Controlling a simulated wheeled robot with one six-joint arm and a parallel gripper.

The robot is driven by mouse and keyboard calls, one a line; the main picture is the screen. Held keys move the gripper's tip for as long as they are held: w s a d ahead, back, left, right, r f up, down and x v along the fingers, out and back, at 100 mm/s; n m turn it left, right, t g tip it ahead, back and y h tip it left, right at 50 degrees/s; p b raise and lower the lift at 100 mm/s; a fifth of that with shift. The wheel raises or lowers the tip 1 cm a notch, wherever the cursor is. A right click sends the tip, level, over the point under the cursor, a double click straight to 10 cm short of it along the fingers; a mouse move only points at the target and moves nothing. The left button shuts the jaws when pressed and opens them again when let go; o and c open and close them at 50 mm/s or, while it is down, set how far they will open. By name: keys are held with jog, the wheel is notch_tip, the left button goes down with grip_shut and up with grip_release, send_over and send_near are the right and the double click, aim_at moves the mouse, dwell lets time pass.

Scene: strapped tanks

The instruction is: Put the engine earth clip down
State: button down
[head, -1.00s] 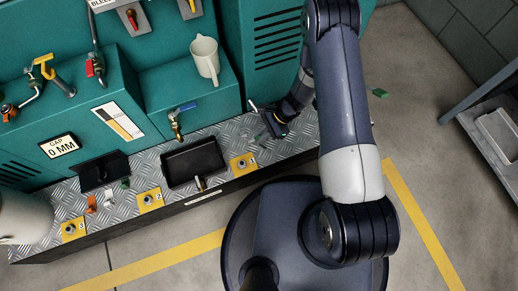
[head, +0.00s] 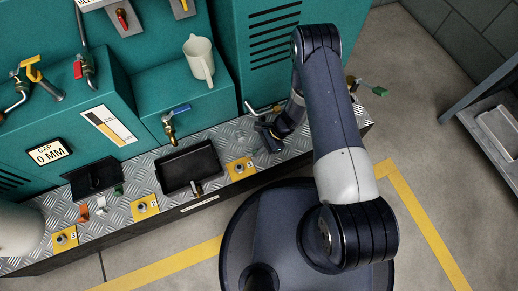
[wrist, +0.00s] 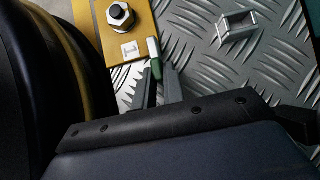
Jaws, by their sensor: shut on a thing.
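My gripper (head: 268,138) is low over the right part of the checker-plate ledge, right of the yellow plate (head: 240,168). In the wrist view, my gripper (wrist: 158,88) is shut on a small clip (wrist: 154,62) with a green and white end, which I take as the engine earth clip. It is close beside the gold plate (wrist: 124,45) marked 1, which carries a bolt (wrist: 119,15). Much of the clip is hidden by the fingers. I cannot tell whether it touches the ledge.
A small metal bracket (wrist: 237,27) stands on the ledge right of the clip. A black tray (head: 192,168) lies left of my gripper. Orange (head: 83,212), white (head: 101,206) and green (head: 118,190) pieces are further left.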

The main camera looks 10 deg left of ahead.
jog(key=c, duration=2)
grip_release()
jog(key=shift+f, duration=0.15)
jog(key=o, duration=0.5)
jog(key=shift+r, duration=0.3)
jog(key=p+v, duration=0.3)
jog(key=v, duration=0.9)
jog(key=shift+f, duration=0.15)
